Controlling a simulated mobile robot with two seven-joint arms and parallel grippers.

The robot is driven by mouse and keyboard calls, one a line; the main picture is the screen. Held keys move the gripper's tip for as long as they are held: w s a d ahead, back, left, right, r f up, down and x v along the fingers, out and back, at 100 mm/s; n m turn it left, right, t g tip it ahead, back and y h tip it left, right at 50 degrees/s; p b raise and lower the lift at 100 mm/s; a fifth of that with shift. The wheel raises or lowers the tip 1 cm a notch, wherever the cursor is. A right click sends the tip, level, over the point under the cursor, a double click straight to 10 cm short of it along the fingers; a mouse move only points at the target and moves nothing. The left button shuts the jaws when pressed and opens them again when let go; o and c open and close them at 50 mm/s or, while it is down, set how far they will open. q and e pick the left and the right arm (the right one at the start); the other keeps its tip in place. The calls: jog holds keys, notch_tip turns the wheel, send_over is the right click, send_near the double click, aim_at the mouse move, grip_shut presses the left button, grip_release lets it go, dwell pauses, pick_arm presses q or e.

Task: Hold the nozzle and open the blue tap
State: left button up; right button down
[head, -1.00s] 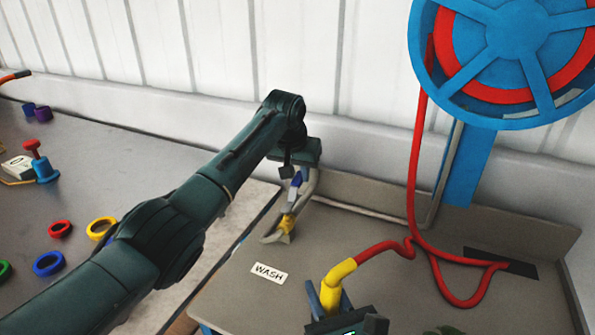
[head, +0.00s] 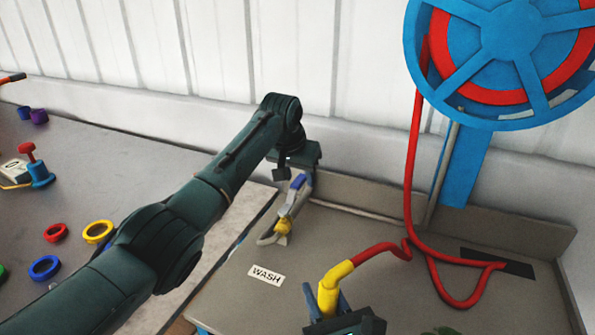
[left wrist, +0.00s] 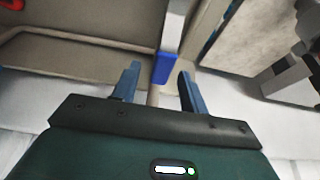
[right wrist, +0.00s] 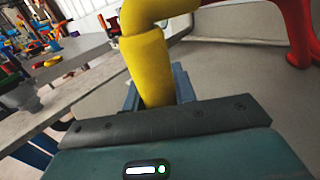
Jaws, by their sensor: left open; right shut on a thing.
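The blue tap (head: 298,182) is a small blue lever on a grey pipe with a yellow fitting (head: 283,227), at the back left of the wash bench. My left gripper (head: 297,178) is at the lever, pointing down. In the left wrist view, its fingers (left wrist: 158,82) are open with the blue lever (left wrist: 165,68) in the gap near the tips; contact cannot be told. My right gripper (right wrist: 155,95) is shut on the yellow nozzle (right wrist: 150,65), which ends a red hose (head: 378,249). The nozzle also shows at the bottom of the head view (head: 328,293).
A blue hose reel (head: 515,45) hangs at the upper right. A WASH label (head: 265,275) lies on the grey bench (head: 400,300), with a dark slot (head: 495,262) behind the hose. Coloured rings (head: 97,231) lie on the left table, across a gap.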

pick_arm(q)
jog(key=v, duration=1.2)
pick_arm(e)
jog(key=shift+f, duration=0.3)
pick_arm(q)
jog(key=shift+s, duration=0.1)
pick_arm(e)
jog(key=c, duration=1.5)
grip_release()
jog(key=o, duration=0.4)
jog(key=shift+r, duration=0.2)
jog(key=shift+o, duration=0.2)
